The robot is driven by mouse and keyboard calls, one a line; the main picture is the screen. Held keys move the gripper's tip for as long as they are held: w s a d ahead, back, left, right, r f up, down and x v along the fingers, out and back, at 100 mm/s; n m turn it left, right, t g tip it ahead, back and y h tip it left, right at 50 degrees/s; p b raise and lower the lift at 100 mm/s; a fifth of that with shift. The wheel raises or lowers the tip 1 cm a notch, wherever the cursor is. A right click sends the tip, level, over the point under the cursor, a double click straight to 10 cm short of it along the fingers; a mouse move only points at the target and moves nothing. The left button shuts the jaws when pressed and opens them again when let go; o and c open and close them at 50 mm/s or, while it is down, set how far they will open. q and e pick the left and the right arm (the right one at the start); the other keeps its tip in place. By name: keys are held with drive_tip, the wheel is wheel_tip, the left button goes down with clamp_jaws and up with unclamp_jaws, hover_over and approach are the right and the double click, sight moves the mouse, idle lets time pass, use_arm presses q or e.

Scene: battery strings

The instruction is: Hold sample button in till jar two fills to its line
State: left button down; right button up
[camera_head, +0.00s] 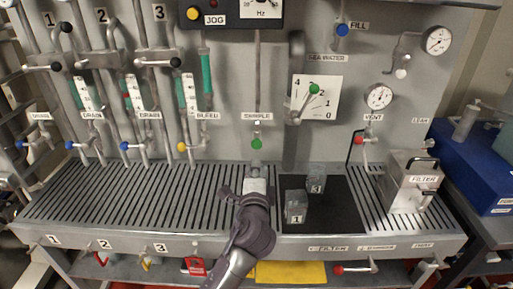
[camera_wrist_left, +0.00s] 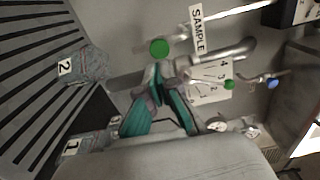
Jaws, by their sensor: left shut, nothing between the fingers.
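The green sample button (camera_head: 257,144) is on the panel below the SAMPLE label (camera_head: 257,115). It also shows in the left wrist view (camera_wrist_left: 159,48). My left gripper (camera_head: 256,166) is shut and empty, its tips close to the button; I cannot tell whether they touch it. Jar two (camera_wrist_left: 88,66) stands on the slotted tray in the left wrist view, and my gripper and arm seem to hide it in the head view. Its fill level and line cannot be made out. Jar one (camera_head: 296,208) and jar three (camera_head: 316,180) stand on the dark mat.
The slotted tray (camera_head: 100,192) is clear to the left. The filter box (camera_head: 412,180) stands at its right end. Panel valves include a yellow-handled one (camera_head: 182,147) and a red-handled vent (camera_head: 360,140). A gauge with a green knob (camera_head: 314,89) is above right.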

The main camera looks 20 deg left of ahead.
sight(256, 145)
use_arm(q)
drive_tip(key=p+x, duration=0.1)
drive_tip(key=x, duration=0.6)
drive_tip(key=shift+w+a+f, duration=0.1)
drive_tip(key=shift+w+a, duration=0.05)
drive_tip(key=shift+w, duration=0.25)
drive_tip(key=shift+w+a, duration=0.15)
drive_tip(key=shift+w, duration=0.3)
drive_tip(key=shift+w+a+b, duration=0.15)
drive_tip(key=shift+w+b, duration=0.15)
drive_tip(key=shift+s+r, duration=0.1)
drive_tip(key=shift+r, duration=0.35)
idle(5.7)
